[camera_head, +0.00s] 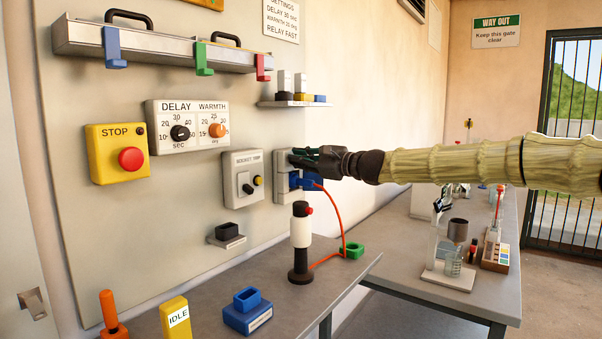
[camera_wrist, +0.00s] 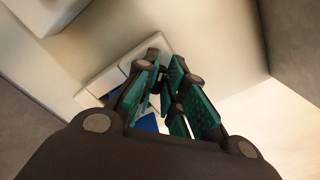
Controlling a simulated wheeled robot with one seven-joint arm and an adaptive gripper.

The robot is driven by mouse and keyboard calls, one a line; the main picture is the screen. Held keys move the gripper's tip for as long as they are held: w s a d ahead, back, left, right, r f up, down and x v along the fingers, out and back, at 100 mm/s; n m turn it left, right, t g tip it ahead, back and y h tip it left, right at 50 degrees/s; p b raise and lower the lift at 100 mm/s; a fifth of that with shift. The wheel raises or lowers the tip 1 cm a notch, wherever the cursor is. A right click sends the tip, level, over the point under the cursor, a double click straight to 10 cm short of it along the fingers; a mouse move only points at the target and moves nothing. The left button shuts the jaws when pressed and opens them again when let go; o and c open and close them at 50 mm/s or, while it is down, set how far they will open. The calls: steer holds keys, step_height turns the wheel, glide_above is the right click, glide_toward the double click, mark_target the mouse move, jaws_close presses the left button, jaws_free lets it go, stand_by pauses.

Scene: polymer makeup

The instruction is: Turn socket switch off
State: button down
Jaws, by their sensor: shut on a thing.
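The white socket box (camera_head: 281,184) is fixed to the wall panel, right of the small socket timer box. A blue plug (camera_head: 311,181) sits in its front, with an orange cord hanging down. My gripper (camera_head: 296,158) reaches in from the right, its dark green fingers at the upper part of the socket, above the plug. In the wrist view the fingers (camera_wrist: 164,82) are close together at the white socket face (camera_wrist: 104,84), and a bit of blue plug (camera_wrist: 147,122) shows between them. The socket switch is hidden by the fingers, which appear shut on it.
Left of the socket are a socket timer box (camera_head: 243,179), a delay and warmth dial panel (camera_head: 188,128) and a yellow stop box (camera_head: 117,153). Below, a black-and-white device (camera_head: 300,243) stands on the grey bench (camera_head: 345,268), joined to the orange cord (camera_head: 344,222).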

steer(key=shift+f+n+b, duration=0.2)
steer(key=shift+n+b, duration=2.05)
steer(key=shift+n, duration=0.15)
steer(key=shift+f+n+b, duration=0.2)
steer(key=shift+n+b, duration=2)
steer(key=shift+n, duration=0.2)
steer(key=c, duration=1.5)
jaws_free()
steer(key=shift+s, duration=0.1)
steer(key=v, duration=1.2)
